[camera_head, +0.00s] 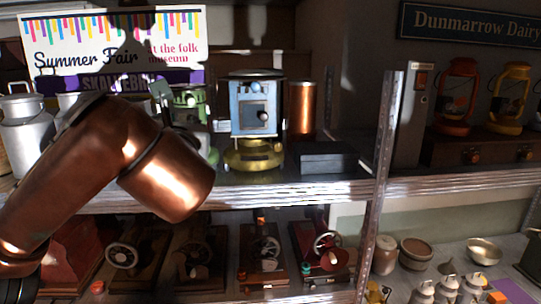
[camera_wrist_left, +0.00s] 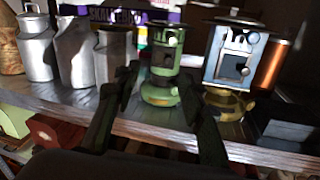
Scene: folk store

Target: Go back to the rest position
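My left arm (camera_head: 75,180), copper-coloured, comes in from the left in the head view, in front of the upper shelf. Its end link hides much of the gripper there. In the left wrist view my left gripper (camera_wrist_left: 159,78) has its two dark fingers spread apart, with nothing held between them. A green stove-like item (camera_wrist_left: 162,72) shows between the fingers and stands on the shelf beyond; it is partly hidden behind my arm in the head view (camera_head: 190,103). My right gripper is not in view.
The upper shelf (camera_head: 280,190) holds milk cans (camera_head: 27,130), a blue-fronted stove (camera_head: 253,108), a copper cylinder (camera_head: 301,107) and a black box (camera_head: 327,158). Several machines stand on the lower shelf. A metal post (camera_head: 380,180) rises right of centre. Lanterns (camera_head: 457,97) stand at the right.

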